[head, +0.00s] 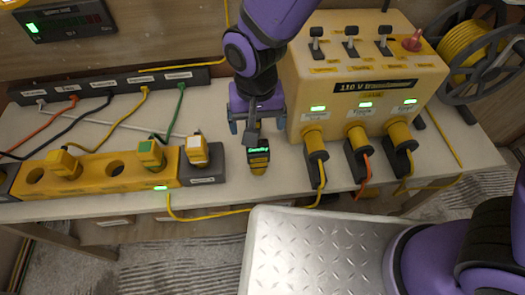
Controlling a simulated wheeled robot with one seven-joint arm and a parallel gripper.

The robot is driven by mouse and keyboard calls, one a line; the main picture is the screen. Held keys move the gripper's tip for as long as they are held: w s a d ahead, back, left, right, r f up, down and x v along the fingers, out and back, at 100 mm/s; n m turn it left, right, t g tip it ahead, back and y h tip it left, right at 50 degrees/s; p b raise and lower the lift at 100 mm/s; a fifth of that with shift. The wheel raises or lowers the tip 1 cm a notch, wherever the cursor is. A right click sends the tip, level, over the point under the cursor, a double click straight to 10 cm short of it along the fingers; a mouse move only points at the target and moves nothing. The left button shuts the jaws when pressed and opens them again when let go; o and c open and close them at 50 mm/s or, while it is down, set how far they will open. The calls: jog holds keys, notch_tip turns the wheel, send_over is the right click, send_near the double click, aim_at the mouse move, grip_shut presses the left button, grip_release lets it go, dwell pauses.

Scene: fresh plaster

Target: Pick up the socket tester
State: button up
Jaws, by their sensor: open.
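The socket tester (259,161) appears to be the small black and yellow device with a lit green display, lying on the pale bench top near its front edge in the head view. My gripper (257,126) reaches down from above, just behind the tester in the picture. Its jaws are open, with the bluish fingertips spread to left and right. A grey part at the middle of the gripper overlaps the tester's far end, so I cannot tell whether they touch.
A yellow 110 V transformer (352,92) with three plugged leads stands close on the right. A yellow socket strip (110,176) with plugs lies on the left, and a black strip (115,84) with cables behind. A yellow cable (215,214) runs along the front edge.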

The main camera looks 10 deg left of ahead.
aim_at(258, 147)
notch_tip(258, 147, down, 6)
jog(key=shift+r, duration=0.25)
jog(key=shift+s+f, duration=0.15)
jog(key=shift+f, duration=1.15)
jog(key=shift+s+f, duration=0.15)
jog(key=shift+f, duration=1.1)
jog(key=c, duration=1.1)
